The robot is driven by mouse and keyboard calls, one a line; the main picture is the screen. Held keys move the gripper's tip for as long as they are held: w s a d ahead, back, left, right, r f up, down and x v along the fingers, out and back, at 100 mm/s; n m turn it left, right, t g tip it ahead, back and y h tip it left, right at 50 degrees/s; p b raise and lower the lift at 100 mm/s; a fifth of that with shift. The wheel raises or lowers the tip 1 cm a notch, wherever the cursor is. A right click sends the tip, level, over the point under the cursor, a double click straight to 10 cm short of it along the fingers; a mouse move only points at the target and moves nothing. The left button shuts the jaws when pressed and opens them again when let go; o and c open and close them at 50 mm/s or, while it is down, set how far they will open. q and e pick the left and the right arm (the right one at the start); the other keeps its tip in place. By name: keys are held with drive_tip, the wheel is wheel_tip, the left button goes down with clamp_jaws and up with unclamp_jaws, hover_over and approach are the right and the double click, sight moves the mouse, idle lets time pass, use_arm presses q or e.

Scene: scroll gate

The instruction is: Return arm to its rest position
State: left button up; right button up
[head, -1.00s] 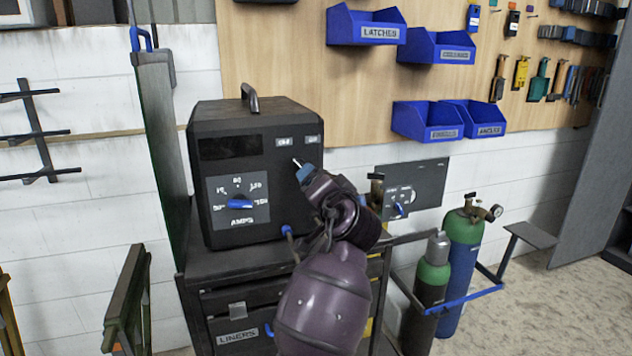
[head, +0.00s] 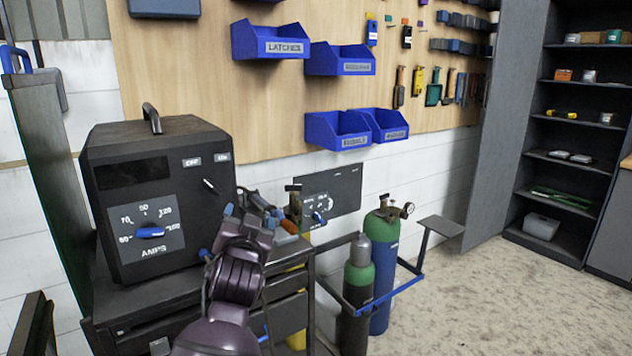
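One purple arm of mine, which I take to be the right, rises from the bottom of the head view, left of centre. Its gripper (head: 229,209) is at the upper end, in front of the black power box's lower right side. A blue tip shows there, but the fingers overlap with small items behind them. I cannot tell whether it is open or shut, and I see nothing clearly held. The power box (head: 150,185) has a blue AMPS knob (head: 150,233) and a small lever (head: 208,186), apart from the gripper. My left gripper is not in view.
The box stands on a dark drawer cart (head: 150,300). Gas cylinders (head: 383,265) stand right of it behind a blue rail. Blue bins (head: 270,42) hang on the pegboard above. Open floor (head: 480,300) lies to the right, before dark shelves (head: 570,130).

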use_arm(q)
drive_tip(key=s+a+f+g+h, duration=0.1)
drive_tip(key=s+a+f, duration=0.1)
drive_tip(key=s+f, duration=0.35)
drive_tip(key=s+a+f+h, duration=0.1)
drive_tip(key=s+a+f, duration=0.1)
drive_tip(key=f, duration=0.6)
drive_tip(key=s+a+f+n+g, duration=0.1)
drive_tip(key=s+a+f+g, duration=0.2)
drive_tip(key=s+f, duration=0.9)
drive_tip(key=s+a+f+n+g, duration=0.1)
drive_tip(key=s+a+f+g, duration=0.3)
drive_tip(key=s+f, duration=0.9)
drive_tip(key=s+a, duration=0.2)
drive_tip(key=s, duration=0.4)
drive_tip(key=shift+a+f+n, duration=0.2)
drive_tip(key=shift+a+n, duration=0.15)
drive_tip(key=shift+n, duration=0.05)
